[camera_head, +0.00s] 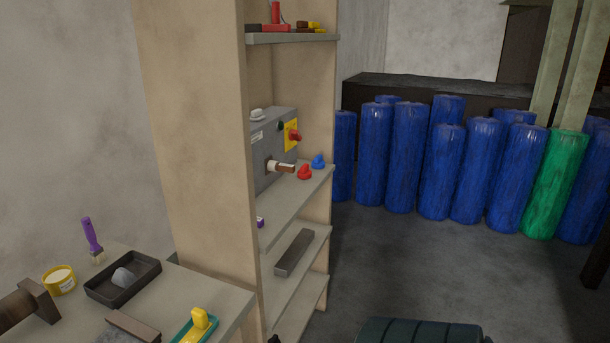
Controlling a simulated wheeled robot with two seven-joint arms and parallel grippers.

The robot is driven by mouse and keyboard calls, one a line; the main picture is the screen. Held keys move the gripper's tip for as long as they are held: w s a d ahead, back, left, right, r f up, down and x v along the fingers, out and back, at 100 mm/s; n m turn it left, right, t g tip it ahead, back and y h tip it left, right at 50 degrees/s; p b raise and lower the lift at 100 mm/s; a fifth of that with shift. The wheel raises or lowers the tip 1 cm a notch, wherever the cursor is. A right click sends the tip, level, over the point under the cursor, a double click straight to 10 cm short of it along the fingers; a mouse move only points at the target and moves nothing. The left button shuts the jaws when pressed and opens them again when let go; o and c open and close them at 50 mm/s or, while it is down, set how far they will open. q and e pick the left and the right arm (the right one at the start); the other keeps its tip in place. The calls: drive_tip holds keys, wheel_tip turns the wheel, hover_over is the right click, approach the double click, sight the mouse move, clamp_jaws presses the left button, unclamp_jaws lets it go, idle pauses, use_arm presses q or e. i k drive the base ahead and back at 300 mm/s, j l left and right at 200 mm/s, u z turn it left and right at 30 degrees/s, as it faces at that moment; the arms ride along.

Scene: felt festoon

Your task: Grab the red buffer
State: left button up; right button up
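Several red things are in view, and I cannot tell which is the red buffer. A small red knobbed piece (305,172) sits on the middle shelf, just left of a similar blue piece (318,161). A flat red piece (268,28) lies on the top shelf, with a red upright piece (275,12) at it. Neither of my grippers can be made out in the view. A small dark tip at the bottom edge is too little to identify.
A wooden shelf unit (195,120) stands in the middle, holding a grey machine box (262,150). A bench at lower left carries a black tray (112,292), a yellow tub (58,280) and a purple-handled brush (91,236). Blue rolls (375,155) line the back; grey floor lies before them.

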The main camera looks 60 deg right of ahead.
sight(304, 173)
drive_tip(key=k+l, duration=0.25)
drive_tip(key=k, duration=0.15)
drive_tip(key=z, duration=1.85)
drive_tip(key=u, duration=0.5)
drive_tip(key=i+l+u, duration=0.25)
drive_tip(key=l, duration=0.15)
drive_tip(key=l+u, duration=0.3)
drive_tip(key=i+l+u, duration=0.1)
drive_tip(key=l, duration=0.5)
drive_tip(key=i+l+u, duration=0.15)
drive_tip(key=l, duration=0.5)
drive_tip(key=l+u, duration=0.1)
drive_tip(key=l, duration=0.9)
drive_tip(key=i+l, duration=0.15)
drive_tip(key=l, duration=0.7)
drive_tip(key=i, duration=0.05)
